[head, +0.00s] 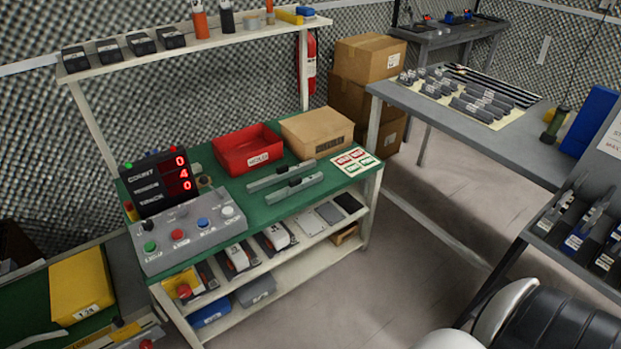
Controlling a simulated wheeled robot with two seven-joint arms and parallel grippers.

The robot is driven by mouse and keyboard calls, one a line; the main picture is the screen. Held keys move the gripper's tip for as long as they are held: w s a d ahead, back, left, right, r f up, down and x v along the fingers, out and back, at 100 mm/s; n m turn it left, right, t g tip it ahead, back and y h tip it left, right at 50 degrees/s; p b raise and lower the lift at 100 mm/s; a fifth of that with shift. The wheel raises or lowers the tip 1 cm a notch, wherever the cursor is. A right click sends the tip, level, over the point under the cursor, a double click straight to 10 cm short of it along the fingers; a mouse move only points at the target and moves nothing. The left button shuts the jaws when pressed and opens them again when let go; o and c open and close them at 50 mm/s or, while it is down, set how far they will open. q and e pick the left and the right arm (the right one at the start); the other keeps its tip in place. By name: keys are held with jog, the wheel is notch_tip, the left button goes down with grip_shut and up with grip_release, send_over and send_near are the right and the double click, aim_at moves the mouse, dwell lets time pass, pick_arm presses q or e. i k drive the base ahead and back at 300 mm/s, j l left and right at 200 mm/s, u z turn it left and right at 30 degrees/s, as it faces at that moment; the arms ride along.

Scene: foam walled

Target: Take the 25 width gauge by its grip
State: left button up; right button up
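Two long grey bars, each with a dark raised block in the middle that looks like a grip, lie side by side on the green top of the workbench. They look like width gauges: the farther bar (281,177) and the nearer bar (285,194). No number can be read on either, so I cannot tell which is the 25. Nothing touches them from above. Neither of my grippers is in view.
A red bin (247,150) and a cardboard box (317,133) stand behind the bars. A button panel (188,238) and a count display (160,183) stand to the left. A label sheet (356,161) lies to the right. Open floor (400,270) lies right of the bench.

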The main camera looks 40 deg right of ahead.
aim_at(296, 184)
jog(key=i+l+u, duration=0.1)
jog(key=l, duration=0.2)
jog(key=i+l+u, duration=0.1)
jog(key=l, duration=0.25)
jog(key=i+l, duration=0.25)
jog(key=i+l+u, duration=0.15)
jog(key=l, duration=0.3)
jog(key=i+l+u, duration=0.1)
jog(key=l, duration=0.25)
